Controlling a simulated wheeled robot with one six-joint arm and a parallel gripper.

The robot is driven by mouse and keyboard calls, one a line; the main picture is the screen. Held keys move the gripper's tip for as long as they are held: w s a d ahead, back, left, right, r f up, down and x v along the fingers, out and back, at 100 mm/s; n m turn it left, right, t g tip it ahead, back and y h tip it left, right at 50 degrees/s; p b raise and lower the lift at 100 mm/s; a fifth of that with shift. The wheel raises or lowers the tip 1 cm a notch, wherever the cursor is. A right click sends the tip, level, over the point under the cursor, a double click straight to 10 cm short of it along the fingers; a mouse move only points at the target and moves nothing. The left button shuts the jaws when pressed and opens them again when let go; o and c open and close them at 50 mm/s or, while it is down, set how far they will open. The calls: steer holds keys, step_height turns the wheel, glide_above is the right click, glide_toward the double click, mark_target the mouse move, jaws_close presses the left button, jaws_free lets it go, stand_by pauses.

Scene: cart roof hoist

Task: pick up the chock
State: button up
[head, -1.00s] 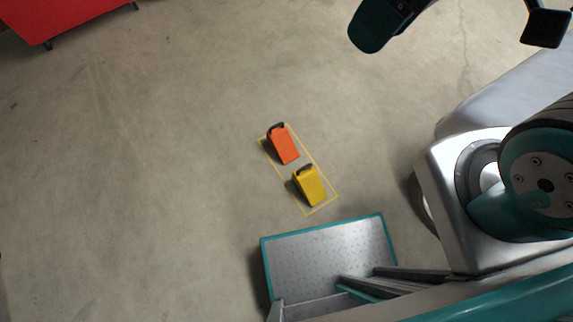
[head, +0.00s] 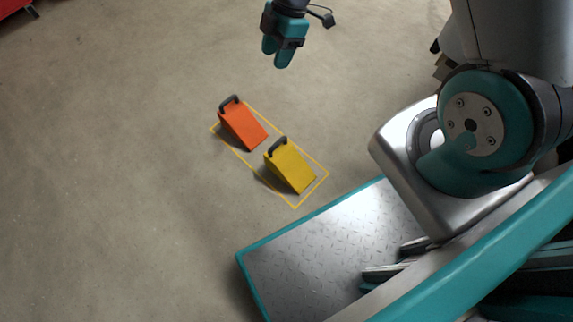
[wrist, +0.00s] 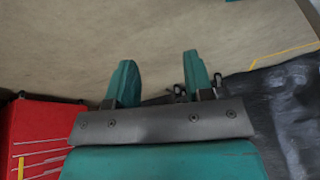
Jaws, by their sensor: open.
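Two wedge chocks with dark handles lie on the floor inside a thin yellow outline in the head view: an orange chock (head: 243,127) and a yellow chock (head: 289,168). The orange one is farther up and left, the yellow one nearer my platform. My gripper (head: 276,62) is up and right of the orange chock in the head view, apart from both chocks. Its two teal fingers are open and empty, and they also show in the wrist view (wrist: 160,80). Neither chock can be made out in the wrist view.
The yellow floor outline (head: 312,189) surrounds the chocks. A red object (head: 12,7) stands at the top left corner, and a red cabinet-like thing (wrist: 35,130) shows in the wrist view. The concrete floor to the left is clear.

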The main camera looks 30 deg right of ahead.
steer(key=d+f+n+b, duration=0.35)
steer(key=f+b, duration=0.35)
steer(key=f, duration=1.5)
steer(key=b, duration=0.7)
glide_toward(278, 142)
steer(key=x, duration=0.5)
steer(key=shift+w+a, duration=0.1)
steer(key=shift+w, duration=0.1)
steer(key=b+x, duration=0.4)
steer(key=x, duration=0.2)
steer(key=shift+s+f, duration=0.1)
steer(key=shift+s, duration=0.05)
steer(key=shift+c, duration=0.5)
jaws_close()
